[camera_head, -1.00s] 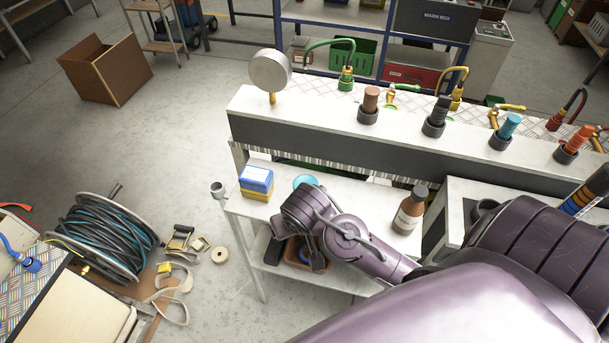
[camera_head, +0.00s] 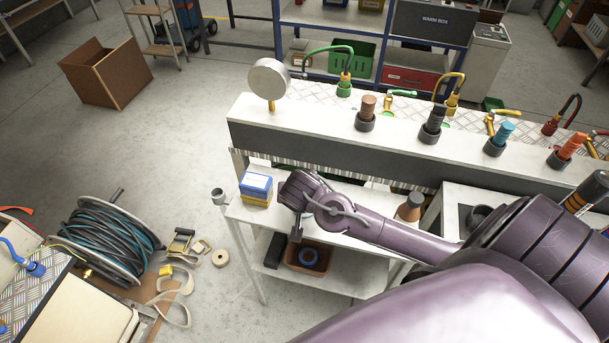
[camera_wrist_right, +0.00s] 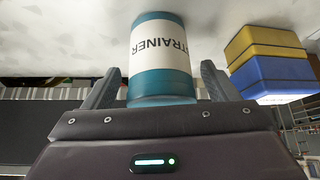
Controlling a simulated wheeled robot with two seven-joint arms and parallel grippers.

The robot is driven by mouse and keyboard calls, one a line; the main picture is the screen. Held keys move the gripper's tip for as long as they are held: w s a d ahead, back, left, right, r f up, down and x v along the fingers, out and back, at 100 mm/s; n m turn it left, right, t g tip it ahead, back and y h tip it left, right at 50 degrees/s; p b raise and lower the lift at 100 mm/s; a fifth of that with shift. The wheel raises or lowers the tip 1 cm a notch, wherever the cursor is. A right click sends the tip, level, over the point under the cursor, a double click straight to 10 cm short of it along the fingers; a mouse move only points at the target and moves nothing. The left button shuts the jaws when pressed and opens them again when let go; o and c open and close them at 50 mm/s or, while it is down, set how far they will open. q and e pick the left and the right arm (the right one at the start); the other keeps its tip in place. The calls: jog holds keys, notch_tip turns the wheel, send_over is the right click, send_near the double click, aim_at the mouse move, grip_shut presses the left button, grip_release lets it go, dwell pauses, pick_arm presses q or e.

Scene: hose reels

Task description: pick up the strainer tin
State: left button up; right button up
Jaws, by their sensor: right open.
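The strainer tin (camera_wrist_right: 160,65) is a teal can with a white label reading "STRAINER", shown upside down in the right wrist view. My right gripper (camera_wrist_right: 158,85) is open, with one finger on each side of the tin. Whether a finger touches it I cannot tell. In the head view my right wrist (camera_head: 305,190) is over the upper shelf of the small white table (camera_head: 278,222) and hides the tin. My left gripper is not in view.
Blue and yellow boxes (camera_head: 256,189) sit close to the left of my right wrist. A brown bottle (camera_head: 410,208) stands behind my right forearm. A long bench (camera_head: 330,130) with several fittings runs behind. The lower shelf holds a brown bin (camera_head: 309,257).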

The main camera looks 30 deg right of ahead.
jog(key=shift+x, duration=0.8)
jog(key=shift+c, duration=0.4)
jog(key=c, duration=1)
jog(key=shift+c, duration=0.3)
jog(key=shift+r, duration=0.1)
